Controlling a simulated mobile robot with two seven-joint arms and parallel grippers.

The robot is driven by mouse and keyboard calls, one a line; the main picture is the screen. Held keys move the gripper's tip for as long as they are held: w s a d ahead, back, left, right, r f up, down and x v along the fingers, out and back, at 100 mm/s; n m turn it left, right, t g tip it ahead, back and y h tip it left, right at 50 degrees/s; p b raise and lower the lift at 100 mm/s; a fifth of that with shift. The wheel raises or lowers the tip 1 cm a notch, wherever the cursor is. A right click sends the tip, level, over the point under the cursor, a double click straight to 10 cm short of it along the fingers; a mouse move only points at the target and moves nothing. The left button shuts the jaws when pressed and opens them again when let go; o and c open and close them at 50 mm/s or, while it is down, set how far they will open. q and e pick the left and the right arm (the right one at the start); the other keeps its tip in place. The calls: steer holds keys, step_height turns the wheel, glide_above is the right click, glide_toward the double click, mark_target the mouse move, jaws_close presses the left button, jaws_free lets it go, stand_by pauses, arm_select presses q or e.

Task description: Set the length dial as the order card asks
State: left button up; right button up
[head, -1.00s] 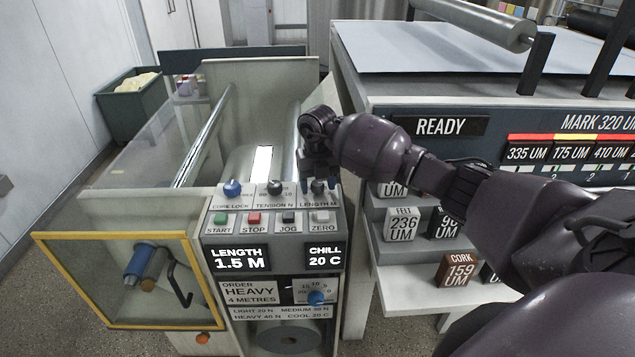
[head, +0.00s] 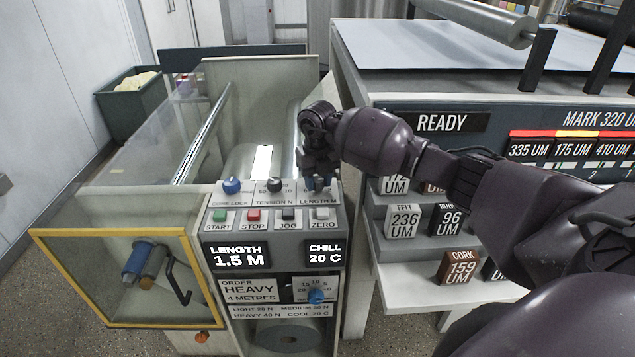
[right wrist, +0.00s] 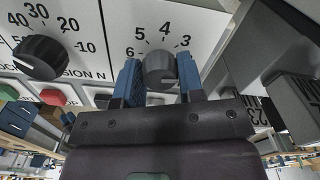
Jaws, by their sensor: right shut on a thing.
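The length dial (right wrist: 160,70) is a dark knob on a white plate with numbers around it; 5, 4 and 3 show in the right wrist view. My right gripper (right wrist: 160,82) is shut on it, one blue finger on each side. In the head view the right gripper (head: 319,180) comes down over the dial and mostly hides it. The order card (head: 248,291) reads ORDER HEAVY, 4 METRES. The length display (head: 237,256) reads 1.5 M. My left gripper is not in view.
The tension dial (head: 275,185) sits just left of the length dial, and the blue core lock knob (head: 232,186) further left. START, STOP, JOG and ZERO buttons (head: 322,214) lie below. Stepped shelves with labelled blocks (head: 404,221) stand to the right.

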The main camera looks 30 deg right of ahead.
steer(key=n+b, duration=0.2)
steer(key=n, duration=0.1)
steer(key=shift+f+n, duration=0.15)
steer(key=shift+n, duration=0.15)
steer(key=n+b, duration=0.1)
steer(key=n, duration=0.1)
steer(key=shift+n+b, duration=0.35)
steer(key=shift+n, duration=0.05)
steer(key=n+b, duration=0.1)
steer(key=n, duration=0.1)
steer(key=shift+n, duration=0.3)
steer(key=n+b, duration=0.1)
steer(key=n, duration=0.1)
steer(key=shift+n+b, duration=0.35)
steer(key=shift+n, duration=0.05)
steer(key=shift+n+b, duration=0.35)
steer(key=shift+n, duration=0.45)
steer(key=shift+n+b, duration=0.35)
steer(key=shift+n, duration=0.55)
steer(key=shift+r+n, duration=0.2)
steer(key=shift+n, duration=0.4)
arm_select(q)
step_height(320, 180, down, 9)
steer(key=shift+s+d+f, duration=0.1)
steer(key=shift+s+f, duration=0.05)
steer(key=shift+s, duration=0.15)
